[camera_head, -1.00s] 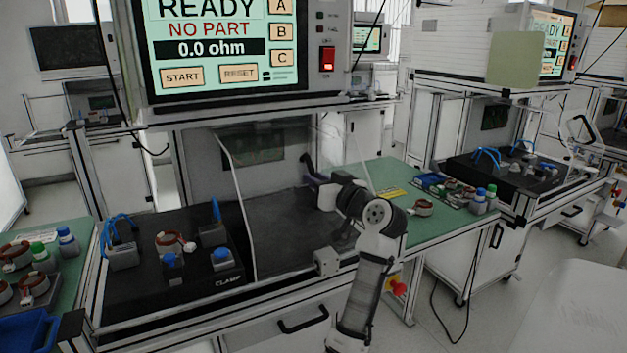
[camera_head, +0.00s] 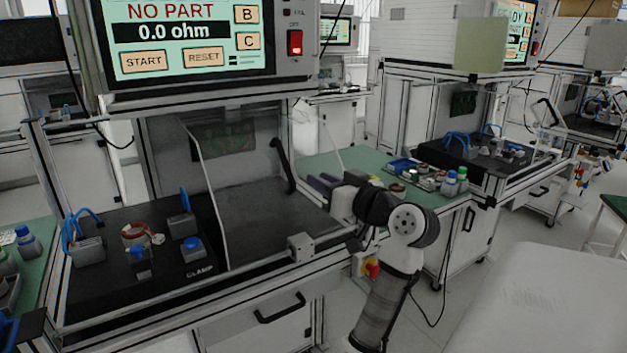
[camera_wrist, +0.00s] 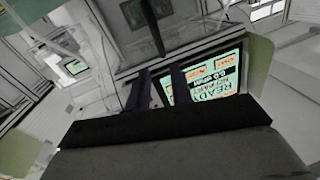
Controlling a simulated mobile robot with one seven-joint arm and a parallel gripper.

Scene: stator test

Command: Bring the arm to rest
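My arm comes up from the bottom of the head view, bends at the elbow, and points left. My gripper (camera_head: 322,184) is at its end, beside the right side of the test station. It is small and partly hidden by my wrist there. In the wrist view my gripper (camera_wrist: 159,76) shows two dark fingers standing apart with nothing between them. Behind them is a tilted screen (camera_wrist: 208,85) reading READY. In the head view the near station's screen (camera_head: 190,35) reads NO PART and 0.0 ohm.
The black fixture (camera_head: 125,285) at left holds a copper-wound part (camera_head: 135,234) and blue clamp knobs. A clear guard panel stands beside it, with a black handle (camera_head: 283,165) near my gripper. Bottles and parts stand on the green bench (camera_head: 330,165).

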